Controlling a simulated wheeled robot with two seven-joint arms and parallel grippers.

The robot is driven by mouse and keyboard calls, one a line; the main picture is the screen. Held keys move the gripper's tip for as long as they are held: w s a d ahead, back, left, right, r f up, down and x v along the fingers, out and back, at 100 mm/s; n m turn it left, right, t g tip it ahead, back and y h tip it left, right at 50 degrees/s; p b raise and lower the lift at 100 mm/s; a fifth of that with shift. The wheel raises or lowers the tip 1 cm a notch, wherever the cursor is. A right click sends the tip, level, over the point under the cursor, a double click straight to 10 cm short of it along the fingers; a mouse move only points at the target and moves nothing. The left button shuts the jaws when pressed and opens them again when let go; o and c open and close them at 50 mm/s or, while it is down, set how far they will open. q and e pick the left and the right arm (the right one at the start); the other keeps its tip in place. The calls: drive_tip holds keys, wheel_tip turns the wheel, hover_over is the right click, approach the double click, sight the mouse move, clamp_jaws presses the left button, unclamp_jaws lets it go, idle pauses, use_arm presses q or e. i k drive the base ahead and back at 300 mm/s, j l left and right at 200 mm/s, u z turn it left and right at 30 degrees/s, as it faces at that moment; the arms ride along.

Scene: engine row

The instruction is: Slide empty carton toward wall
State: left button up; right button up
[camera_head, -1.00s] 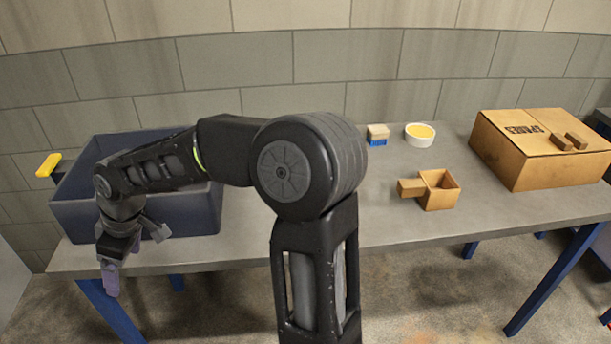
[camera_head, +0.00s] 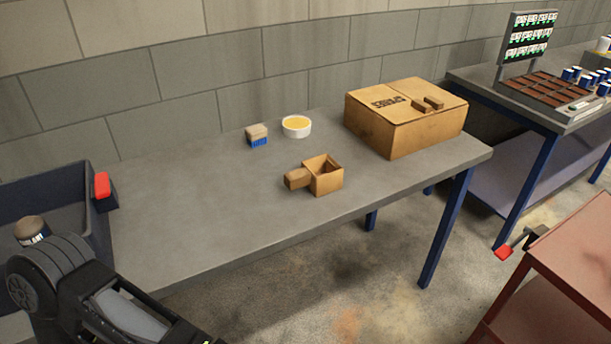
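A small open brown carton (camera_head: 325,178) sits on the grey workbench (camera_head: 210,205), right of its middle. Its flap (camera_head: 296,179) sticks out to the left. The part of its inside that shows looks empty. Part of my arm (camera_head: 110,300) shows at the lower left, well apart from the carton. Neither of my grippers is in view.
A blue-and-tan block (camera_head: 257,136) and a white bowl with yellow contents (camera_head: 296,126) stand behind the carton. A large closed box (camera_head: 405,118) is to the right. A dark bin (camera_head: 92,215) with a red handle stands left. The bench's left middle is clear.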

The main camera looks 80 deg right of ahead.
sight(312, 174)
drive_tip(key=i+l, duration=0.45)
drive_tip(key=i+z, duration=0.1)
drive_tip(key=z, duration=3.25)
drive_tip(key=i+l+z, duration=0.1)
drive_tip(key=z, duration=0.2)
